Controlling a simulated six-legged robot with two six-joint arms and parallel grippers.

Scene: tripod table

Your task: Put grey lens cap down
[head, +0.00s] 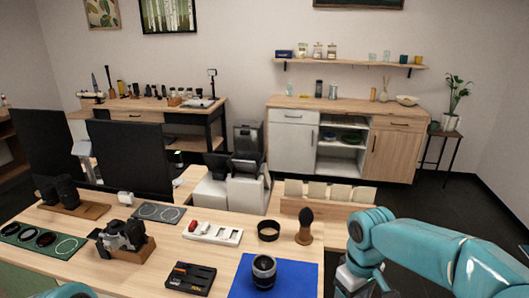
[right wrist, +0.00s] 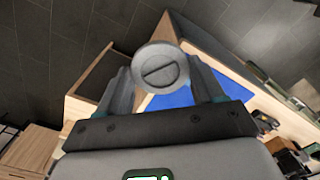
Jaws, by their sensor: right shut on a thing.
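The grey lens cap (right wrist: 160,72) is a round disc with a slot-like line across its face. It is between the two fingers of my right gripper (right wrist: 162,80), which is shut on it. The cap seems held up off any surface, with the blue mat (right wrist: 177,97) behind it in the right wrist view. In the head view my right gripper is at the lower right edge of the table, and the cap cannot be made out there. The blue mat (head: 303,280) has a dark camera lens (head: 264,271) standing upright on it. My left gripper is out of view.
Left of the mat are a black case (head: 190,278), a white tray (head: 213,233) with small items, and a camera (head: 122,238) on a wooden stand. A black ring (head: 268,231) and a brush (head: 305,227) stand behind the mat. The mat's right part is bare.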

